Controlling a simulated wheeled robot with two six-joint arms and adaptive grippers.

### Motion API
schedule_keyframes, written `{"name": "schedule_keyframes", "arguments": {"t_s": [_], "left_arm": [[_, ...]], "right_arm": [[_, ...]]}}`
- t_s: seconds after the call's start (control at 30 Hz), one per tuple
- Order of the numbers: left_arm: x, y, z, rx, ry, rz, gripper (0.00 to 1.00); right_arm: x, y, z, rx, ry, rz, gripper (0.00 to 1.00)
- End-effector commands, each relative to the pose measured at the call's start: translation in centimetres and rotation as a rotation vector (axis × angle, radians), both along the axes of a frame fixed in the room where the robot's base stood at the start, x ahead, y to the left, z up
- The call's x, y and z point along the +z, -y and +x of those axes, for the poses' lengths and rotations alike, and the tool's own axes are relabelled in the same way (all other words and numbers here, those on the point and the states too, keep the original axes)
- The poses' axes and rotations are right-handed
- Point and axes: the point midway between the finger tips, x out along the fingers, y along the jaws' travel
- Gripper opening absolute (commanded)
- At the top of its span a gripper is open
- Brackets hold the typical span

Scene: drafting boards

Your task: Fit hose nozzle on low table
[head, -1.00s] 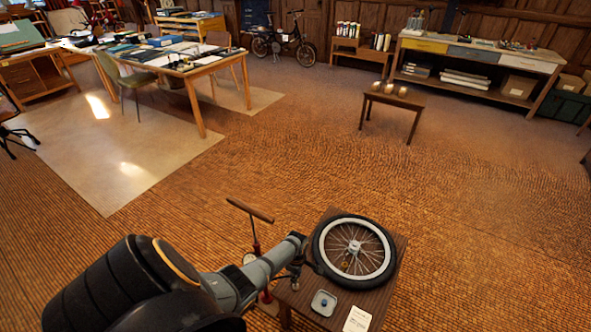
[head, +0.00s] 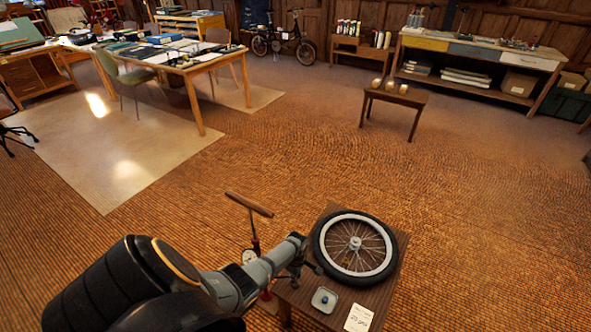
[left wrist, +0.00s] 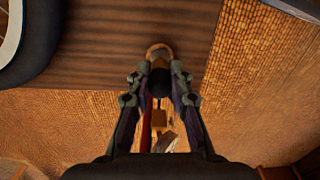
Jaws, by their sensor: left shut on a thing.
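My left gripper (head: 308,268) is shut at the low table's left edge, close to the wheel. The left wrist view shows its fingers (left wrist: 160,82) closed on a small dark piece with a tan ring at its far end (left wrist: 159,50); I take this as the hose nozzle. The low table (head: 297,297) is dark wood. A spoked wheel (head: 321,250) with a black tyre lies flat on it; its tyre also shows in the left wrist view (left wrist: 40,55). The pump's wooden handle (head: 250,204) stands left of the table, its lower part partly hidden by my arm. My right gripper is out of view.
A small dish (head: 324,299) and a white note (head: 359,318) lie at the table's front. A large desk (head: 203,66) stands at the back left.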

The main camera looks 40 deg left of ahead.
Motion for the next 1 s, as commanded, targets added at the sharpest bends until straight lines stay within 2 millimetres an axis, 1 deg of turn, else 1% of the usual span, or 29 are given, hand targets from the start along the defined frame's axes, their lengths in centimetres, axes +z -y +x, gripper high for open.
{"name": "schedule_keyframes", "arguments": {"t_s": [0.8, 0.83, 1.0], "left_arm": [[-2.2, 0.0, 0.0, 0.0, 0.0, 0.0, 0.0], [-2.1, 0.0, 0.0, 0.0, 0.001, 0.0, 0.23], [-2.0, 0.0, 0.0, 0.0, 0.001, 0.0, 0.46]], "right_arm": [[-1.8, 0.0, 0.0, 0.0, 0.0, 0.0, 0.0], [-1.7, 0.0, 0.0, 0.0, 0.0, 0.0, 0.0], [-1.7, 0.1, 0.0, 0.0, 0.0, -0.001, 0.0]]}}
